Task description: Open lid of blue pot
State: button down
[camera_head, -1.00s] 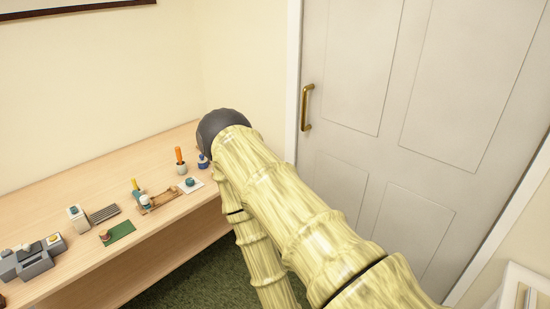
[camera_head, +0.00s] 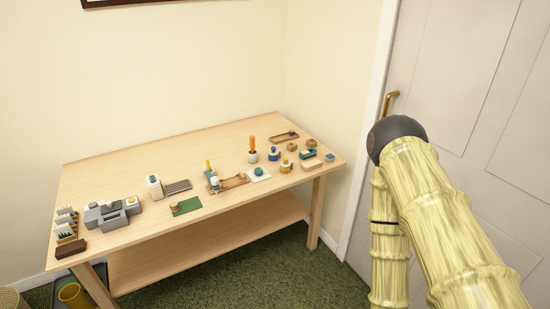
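A small blue pot-like object (camera_head: 273,154) stands near the right end of the wooden table, just right of an orange-handled item. It is too small to tell its lid apart clearly. Close by are a yellow item with a blue top (camera_head: 286,165) and a teal block-like item (camera_head: 309,154). My pale yellow arm with a dark rounded joint shows at the right, in front of the door and apart from the table. My gripper is not in view.
The wooden table (camera_head: 120,165) stands against the wall with a lower shelf (camera_head: 205,245). Its back part is mostly bare. Grey blocks (camera_head: 110,214), a green mat (camera_head: 186,206) and an orange-handled tool (camera_head: 252,147) stand along it. A door (camera_head: 460,90) is at the right. Green carpet (camera_head: 270,275) lies in front.

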aim_at(273, 152)
jog(key=u, duration=0.55)
jog(key=i, duration=0.7)
jog(key=z, duration=0.1)
